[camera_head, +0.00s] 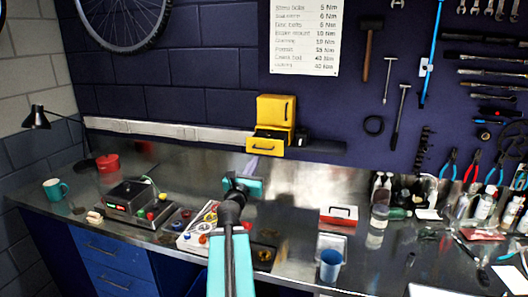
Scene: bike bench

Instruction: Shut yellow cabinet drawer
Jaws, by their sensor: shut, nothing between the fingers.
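The upper drawer front looks flush. My gripper (254,165) is shut and empty, in front of and below the drawer in the picture. It appears apart from the drawer, though the depth between them is hard to judge. My teal and black arm reaches up from the bottom middle.
A blue cup (331,265), a red and white box (338,216) and a jar (378,220) stand to the right. Bare metal bench lies between the arm and the box.

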